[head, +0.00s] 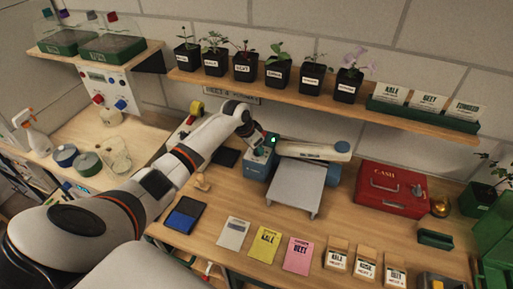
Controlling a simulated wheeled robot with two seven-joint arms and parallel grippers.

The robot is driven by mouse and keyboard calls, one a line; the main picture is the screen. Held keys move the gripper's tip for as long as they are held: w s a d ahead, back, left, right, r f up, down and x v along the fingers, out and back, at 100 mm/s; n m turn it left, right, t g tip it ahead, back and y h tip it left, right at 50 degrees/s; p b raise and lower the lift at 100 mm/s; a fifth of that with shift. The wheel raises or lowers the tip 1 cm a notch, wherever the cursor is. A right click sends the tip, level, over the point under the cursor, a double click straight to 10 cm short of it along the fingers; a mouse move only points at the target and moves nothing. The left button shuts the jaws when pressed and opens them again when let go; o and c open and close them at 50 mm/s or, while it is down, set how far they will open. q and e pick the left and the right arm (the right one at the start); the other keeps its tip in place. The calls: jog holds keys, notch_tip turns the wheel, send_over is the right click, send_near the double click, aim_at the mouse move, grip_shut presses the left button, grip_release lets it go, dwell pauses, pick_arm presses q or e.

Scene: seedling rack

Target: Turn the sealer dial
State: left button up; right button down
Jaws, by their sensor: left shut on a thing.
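The sealer is a blue machine (256,168) with a long pale arm (312,150) and a flat grey plate (296,187) in front of it. It stands on the wooden bench near the wall. My left arm reaches in from the left, and my left gripper (264,143) is at the top of the sealer's blue left end. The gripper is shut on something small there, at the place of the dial. The dial is hidden by the fingers, so its setting cannot be seen. My right gripper is not in view.
Right of the sealer stand a red cash box (393,189) and a brass bell (440,207). Seed packets (263,244) and small labelled bags (365,264) lie in front. A shelf (300,92) with potted seedlings runs above. Bare bench shows left of the plate.

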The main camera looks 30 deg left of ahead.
pick_arm(q)
jog(key=m+b, duration=0.1)
jog(key=m+h+b, duration=0.1)
jog(key=m, duration=0.1)
jog(key=shift+w+a+f+m+g, duration=0.1)
jog(key=shift+w+a+m+g, duration=0.1)
jog(key=shift+m+g, duration=0.15)
jog(key=shift+a+m+g+h+b, duration=0.1)
jog(key=shift+m+g+h+b, duration=0.55)
jog(key=shift+m+b, duration=1.05)
jog(key=shift+m, duration=0.25)
jog(key=shift+r, duration=0.2)
jog(key=o, duration=1)
jog(key=shift+a+r, duration=0.2)
jog(key=shift+r, duration=0.1)
jog(key=b+v, duration=0.2)
jog(key=v, duration=0.4)
jog(key=shift+s+r, duration=0.2)
jog(key=shift+r, duration=0.15)
